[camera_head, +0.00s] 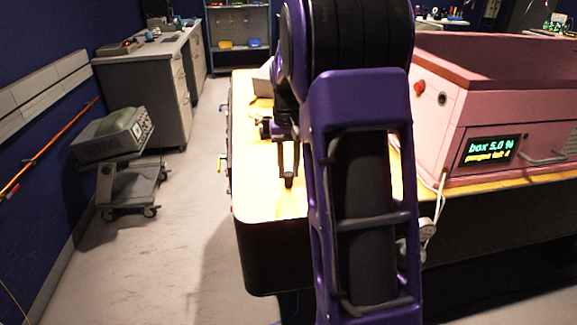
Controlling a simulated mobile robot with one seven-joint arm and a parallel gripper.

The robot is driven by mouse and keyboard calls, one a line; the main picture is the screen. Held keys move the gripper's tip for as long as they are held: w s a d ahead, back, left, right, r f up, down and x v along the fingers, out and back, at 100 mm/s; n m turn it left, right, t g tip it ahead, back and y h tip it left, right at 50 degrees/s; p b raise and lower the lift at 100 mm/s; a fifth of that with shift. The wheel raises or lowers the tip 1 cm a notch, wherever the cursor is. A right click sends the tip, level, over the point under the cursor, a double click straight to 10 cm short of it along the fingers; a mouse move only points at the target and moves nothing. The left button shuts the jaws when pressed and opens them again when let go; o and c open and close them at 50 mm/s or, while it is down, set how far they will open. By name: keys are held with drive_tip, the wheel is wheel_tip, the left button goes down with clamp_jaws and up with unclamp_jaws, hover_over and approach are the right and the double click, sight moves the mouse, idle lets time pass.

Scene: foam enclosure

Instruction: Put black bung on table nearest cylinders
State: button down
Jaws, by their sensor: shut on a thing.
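My gripper (287,170) points down over the near left part of the wooden-topped table (257,200). It is shut on a small dark thing (288,183) at its fingertips, which looks like the black bung, though it is too small to be sure. I cannot tell whether that thing touches the tabletop. My purple arm hides the middle of the table and part of the gripper. I cannot make out any cylinders.
A pink box (455,115) with a lit display (490,150) stands on the table's right side, with a pale cable (437,205) hanging beside it. A trolley (128,185) with an instrument (112,135) stands at left. Grey drawers (160,85) stand behind. The floor between is clear.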

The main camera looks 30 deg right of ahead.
drive_tip(key=shift+f, duration=0.2)
drive_tip(key=c, duration=0.6)
unclamp_jaws()
drive_tip(key=shift+o, duration=0.2)
drive_tip(key=shift+r, duration=0.1)
